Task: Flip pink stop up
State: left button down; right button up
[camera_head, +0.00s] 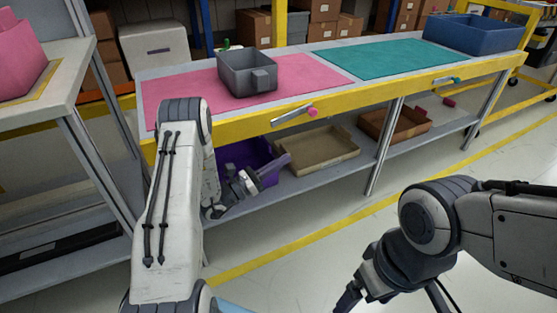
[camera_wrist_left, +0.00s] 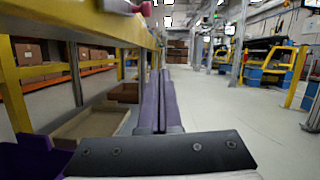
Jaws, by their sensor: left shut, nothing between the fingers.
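The pink stop (camera_head: 312,112) is a small pink knob at the right end of a grey bar on the yellow front rail of the table. The bar lies nearly along the rail, its right end slightly higher. My left gripper (camera_head: 287,159), with purple fingers, is below the rail and a little left of the knob, apart from it. Its fingers are shut with nothing between them, as the left wrist view (camera_wrist_left: 162,75) also shows. My right gripper (camera_head: 350,298) is low at the bottom edge, far from the stop; its fingers are too small and cropped to read.
A grey bin (camera_head: 248,75) stands on the pink mat (camera_head: 180,98). A purple bin (camera_head: 236,153) and a tan tray (camera_head: 318,153) occupy the lower shelf. Floor in front is clear.

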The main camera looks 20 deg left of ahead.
pick_arm(q)
jog(key=s+d+r+m+g+h, duration=0.2)
jog(key=s+d+r+m+g, duration=0.15)
jog(key=d+m+g, duration=0.45)
jog(key=s+d+r+m+g+h, duration=0.3)
jog(key=s+d+g, duration=0.2)
jog(key=d, duration=0.4)
jog(key=s+d+m+g+y, duration=0.3)
jog(key=s+m+g, duration=0.1)
jog(key=s, duration=0.2)
jog(key=s+d+m+g+y, duration=0.2)
jog(key=s+d+m+g, duration=0.2)
jog(key=s, duration=0.3)
jog(key=s+a+m+t+y, duration=0.4)
jog(key=s+a+m+y, duration=0.3)
jog(key=s+m+y, duration=0.5)
jog(key=m, duration=0.5)
jog(key=shift+s+a+r+m+t+y, duration=0.25)
jog(key=shift+a+r+m+t+y, duration=0.05)
jog(key=shift+a+r+m+y, duration=0.1)
